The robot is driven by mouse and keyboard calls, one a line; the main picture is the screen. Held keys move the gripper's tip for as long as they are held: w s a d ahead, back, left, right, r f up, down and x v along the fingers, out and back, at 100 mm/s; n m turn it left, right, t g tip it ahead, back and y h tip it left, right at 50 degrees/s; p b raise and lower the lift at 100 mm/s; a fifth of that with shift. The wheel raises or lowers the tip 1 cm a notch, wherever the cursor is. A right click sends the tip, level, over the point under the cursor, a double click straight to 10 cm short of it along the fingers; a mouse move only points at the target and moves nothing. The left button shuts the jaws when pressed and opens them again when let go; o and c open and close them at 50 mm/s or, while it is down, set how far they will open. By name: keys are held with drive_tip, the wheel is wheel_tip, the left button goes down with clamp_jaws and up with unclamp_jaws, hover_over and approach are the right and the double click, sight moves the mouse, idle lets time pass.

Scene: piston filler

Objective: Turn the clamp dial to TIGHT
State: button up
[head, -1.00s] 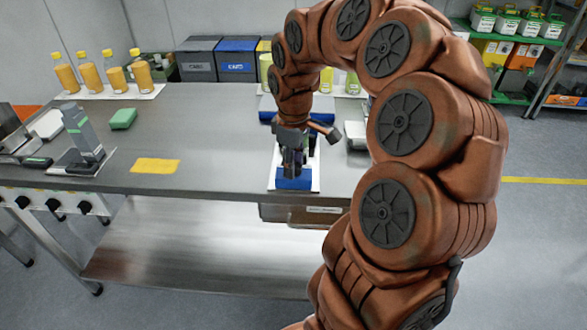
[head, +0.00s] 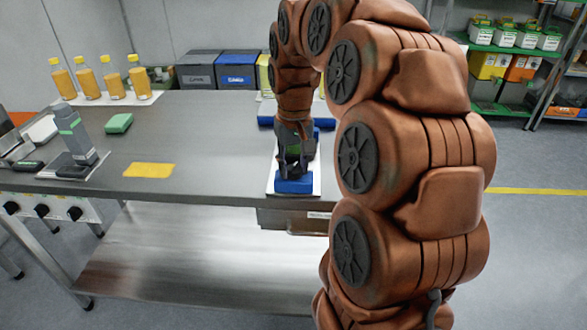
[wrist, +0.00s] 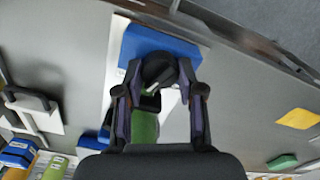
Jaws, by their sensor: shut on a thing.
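The clamp dial (wrist: 158,72) is a black round knob with a pale mark, on a blue block (wrist: 150,42). The block is fixed on a white plate (head: 309,186) near the bench's front edge, and it also shows in the head view (head: 294,186). My gripper (wrist: 160,74) has one finger on each side of the dial and is shut on it. In the head view my gripper (head: 293,168) points down over the blue block and hides the dial. Any lettering on the dial is not readable.
A green cylinder (wrist: 145,127) is beside the dial in the wrist view. Several orange bottles (head: 113,79) stand behind. Bench between mat and plate is clear.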

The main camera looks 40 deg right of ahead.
sight(294, 169)
drive_tip(key=shift+m+b, duration=0.4)
drive_tip(key=shift+m, duration=1.7)
drive_tip(key=o, duration=1.1)
drive_tip(key=shift+o, duration=0.2)
wheel_tip(294, 169, up, 12)
idle(0.3)
idle(0.5)
